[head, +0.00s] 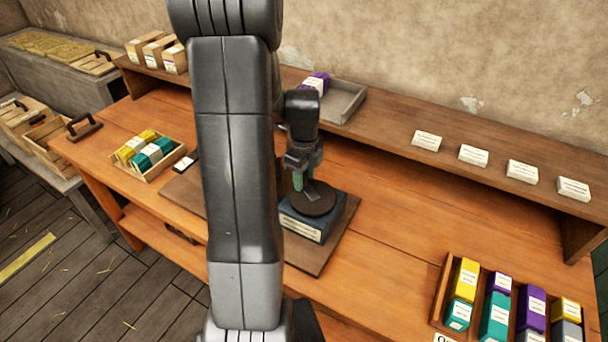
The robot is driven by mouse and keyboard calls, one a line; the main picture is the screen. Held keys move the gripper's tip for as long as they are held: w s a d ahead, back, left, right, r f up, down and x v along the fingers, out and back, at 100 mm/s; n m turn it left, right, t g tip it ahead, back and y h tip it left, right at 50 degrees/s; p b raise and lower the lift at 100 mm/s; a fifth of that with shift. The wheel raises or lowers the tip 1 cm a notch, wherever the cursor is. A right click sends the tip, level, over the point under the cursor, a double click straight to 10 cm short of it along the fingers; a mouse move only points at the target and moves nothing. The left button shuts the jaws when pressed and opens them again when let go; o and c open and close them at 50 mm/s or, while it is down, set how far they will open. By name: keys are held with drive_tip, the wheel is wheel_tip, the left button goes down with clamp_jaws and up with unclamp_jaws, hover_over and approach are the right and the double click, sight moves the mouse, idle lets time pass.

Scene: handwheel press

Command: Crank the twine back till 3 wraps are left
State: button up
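A small device with a dark round disc (314,200) on top of a blue-grey base (303,228) stands on a brown board on the workbench. A pale label is on the front of the base. My gripper (304,174) points down just over the disc, at its back left. A greenish upright piece shows at the fingertips; I cannot tell whether it is a crank handle or part of a finger, or whether the fingers are closed on it. No twine or wraps can be made out.
A tray of yellow and teal packets (150,155) sits left on the workbench (390,235). A divided box of coloured packets (508,305) stands at front right. The back shelf (385,130) holds a grey tray (343,101) and several white label cards. The bench right of the board is clear.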

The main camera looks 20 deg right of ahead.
clamp_jaws()
